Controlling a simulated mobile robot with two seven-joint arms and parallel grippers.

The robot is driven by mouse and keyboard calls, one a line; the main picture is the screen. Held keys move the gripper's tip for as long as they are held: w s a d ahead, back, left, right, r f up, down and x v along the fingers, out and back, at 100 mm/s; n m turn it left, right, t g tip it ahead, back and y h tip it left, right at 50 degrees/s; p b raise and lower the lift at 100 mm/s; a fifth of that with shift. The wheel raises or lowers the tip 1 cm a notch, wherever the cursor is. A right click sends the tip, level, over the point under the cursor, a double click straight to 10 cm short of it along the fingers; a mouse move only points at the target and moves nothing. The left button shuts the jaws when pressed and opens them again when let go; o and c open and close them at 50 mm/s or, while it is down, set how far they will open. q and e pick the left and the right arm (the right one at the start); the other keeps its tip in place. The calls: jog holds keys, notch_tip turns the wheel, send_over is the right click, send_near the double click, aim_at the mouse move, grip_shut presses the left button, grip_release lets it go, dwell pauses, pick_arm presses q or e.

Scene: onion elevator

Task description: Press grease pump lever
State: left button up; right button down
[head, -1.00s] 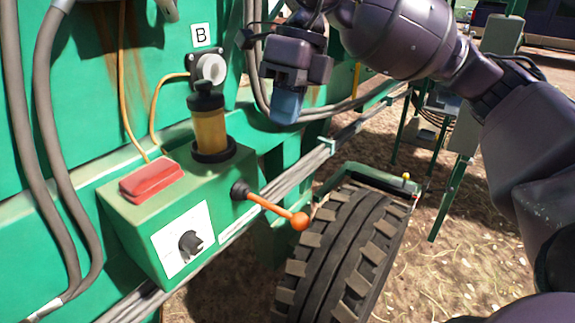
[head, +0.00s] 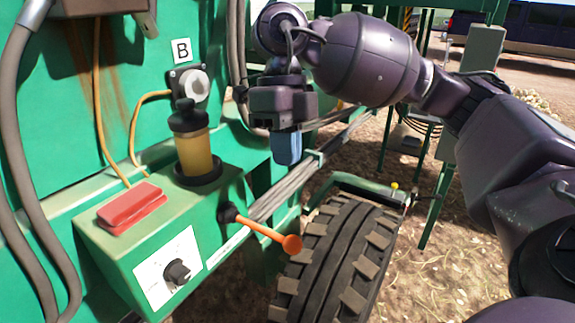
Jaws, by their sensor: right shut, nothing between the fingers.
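The grease pump lever is an orange rod with a round knob (head: 265,232). It sticks out to the right from the side of a green box (head: 112,240) and slopes slightly down. The amber grease reservoir (head: 195,150) with a black cap stands on top of that box. My right gripper (head: 287,150) points down with its blue fingers shut and empty. It hangs above the lever's knob in the picture, apart from it. My left gripper is not in view.
A large tyre (head: 335,260) stands right of the lever. Grey pipes (head: 285,195) run behind it. A socket (head: 190,84) sits under a "B" label. Open ground lies to the right.

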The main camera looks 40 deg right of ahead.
aim_at(291, 236)
jog(key=x, duration=1.2)
jog(key=shift+f+p, duration=0.15)
jog(key=shift+p, duration=0.25)
jog(key=shift+w, duration=0.1)
